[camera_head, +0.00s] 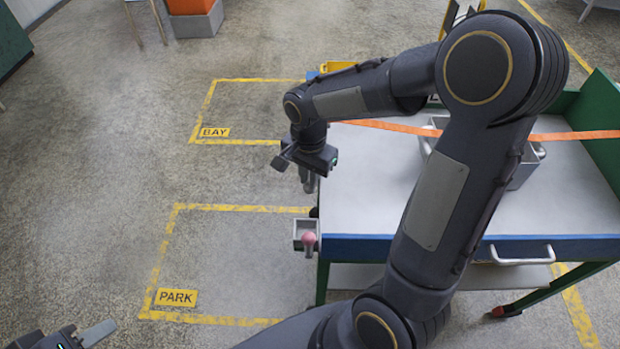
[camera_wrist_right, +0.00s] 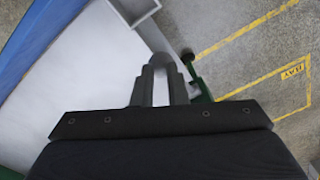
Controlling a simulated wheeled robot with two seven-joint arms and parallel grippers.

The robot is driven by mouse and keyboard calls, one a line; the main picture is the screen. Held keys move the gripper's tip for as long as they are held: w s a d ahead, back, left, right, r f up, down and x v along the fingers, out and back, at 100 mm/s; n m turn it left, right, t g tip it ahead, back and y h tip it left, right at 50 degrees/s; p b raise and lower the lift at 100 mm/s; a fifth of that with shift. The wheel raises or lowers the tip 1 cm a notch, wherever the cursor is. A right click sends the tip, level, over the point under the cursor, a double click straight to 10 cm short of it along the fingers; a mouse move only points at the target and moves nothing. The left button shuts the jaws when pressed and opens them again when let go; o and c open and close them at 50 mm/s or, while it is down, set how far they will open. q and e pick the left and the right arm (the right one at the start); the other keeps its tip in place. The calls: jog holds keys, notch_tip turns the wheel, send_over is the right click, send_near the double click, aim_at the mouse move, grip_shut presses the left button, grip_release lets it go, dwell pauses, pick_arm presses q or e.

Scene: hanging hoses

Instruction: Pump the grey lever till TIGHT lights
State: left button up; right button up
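I cannot pick out the grey lever or a TIGHT light for certain; my right arm covers much of the cart. My right gripper (camera_head: 307,184) points down at the cart's left edge in the head view. In the right wrist view its fingers (camera_wrist_right: 160,80) are close together, with a paler grey strip between them; I cannot tell if that is a held part or background. An orange strap (camera_head: 385,126) runs across the cart and passes behind my right arm. My left gripper (camera_head: 92,335) shows only partly at the lower left corner, away from the cart.
The cart (camera_head: 350,200) has a pale top, blue front edge and green side panel. A grey bin (camera_head: 525,170) stands on it, partly hidden. A small box (camera_head: 298,232) with a pink knob (camera_head: 309,239) hangs at its left front corner.

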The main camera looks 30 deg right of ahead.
jog(key=shift+s+a+f+b, duration=0.1)
jog(key=shift+s+f+b, duration=0.05)
jog(key=shift+f+b, duration=0.35)
jog(key=shift+s+a+f+b, duration=0.15)
jog(key=shift+f+b, duration=0.1)
jog(key=shift+f, duration=0.35)
jog(key=shift+d, duration=0.1)
jog(key=shift+s+a+f+b, duration=0.15)
jog(key=shift+s+f+b, duration=0.05)
jog(key=shift+f+b, duration=0.5)
jog(key=shift+s+a+f+b, duration=0.1)
jog(key=shift+s+f+b, duration=0.05)
jog(key=shift+f+b, duration=0.55)
jog(key=shift+f, duration=0.1)
jog(key=shift+f, duration=0.1)
notch_tip(320, 180, up, 4)
jog(key=p, duration=0.3)
jog(key=shift+w+d+f, duration=0.15)
jog(key=shift+w+d+r+p, duration=0.15)
jog(key=shift+w+r+p, duration=0.15)
jog(key=shift+r+p, duration=0.35)
jog(key=shift+w+d+r+p, duration=0.2)
jog(key=shift+w+r+p, duration=0.05)
jog(key=shift+r+p, duration=0.4)
jog(key=shift+w+d+r+p, duration=0.15)
jog(key=shift+w+r+p, duration=0.15)
jog(key=shift+r+p, duration=0.35)
jog(key=shift+r, duration=0.1)
